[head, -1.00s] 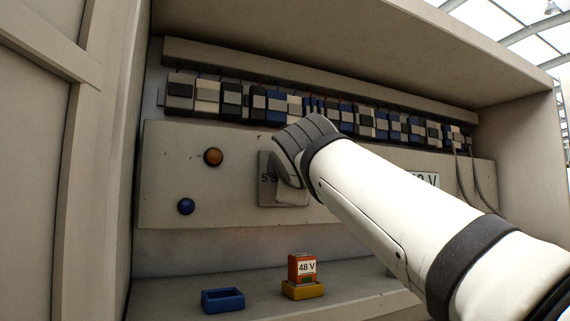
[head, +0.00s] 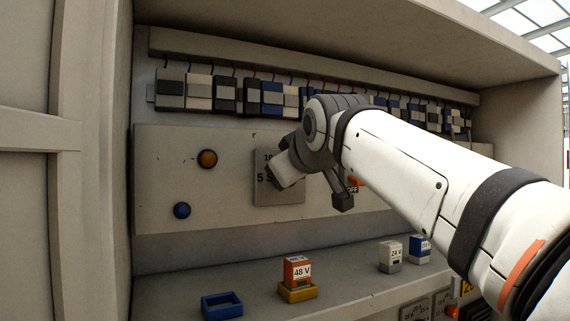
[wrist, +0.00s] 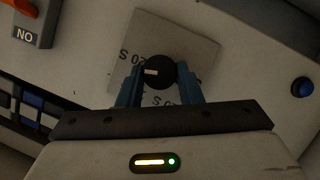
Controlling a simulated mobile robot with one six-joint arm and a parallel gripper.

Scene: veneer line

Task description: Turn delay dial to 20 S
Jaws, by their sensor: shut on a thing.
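The delay dial's black knob (wrist: 160,71) stands on a square grey plate (wrist: 196,48), shown roughly upside down in the wrist view. Its white mark points left, near the 20 S label (wrist: 131,57) but slightly towards the lower label (wrist: 165,101), which is partly covered. My gripper (wrist: 159,77) is shut on the knob, with one blue finger on each side. In the head view the plate (head: 265,193) shows 5 S at its left and part of a 10 at its top. My gripper (head: 287,172) hides the knob and the plate's right side there.
An orange button (head: 207,159) and a blue button (head: 182,210) are left of the plate. An orange-levered switch (head: 356,184) is close on its right. The shelf below holds a blue tray (head: 221,305), a 48 V block (head: 297,271) in a yellow tray, and two more blocks.

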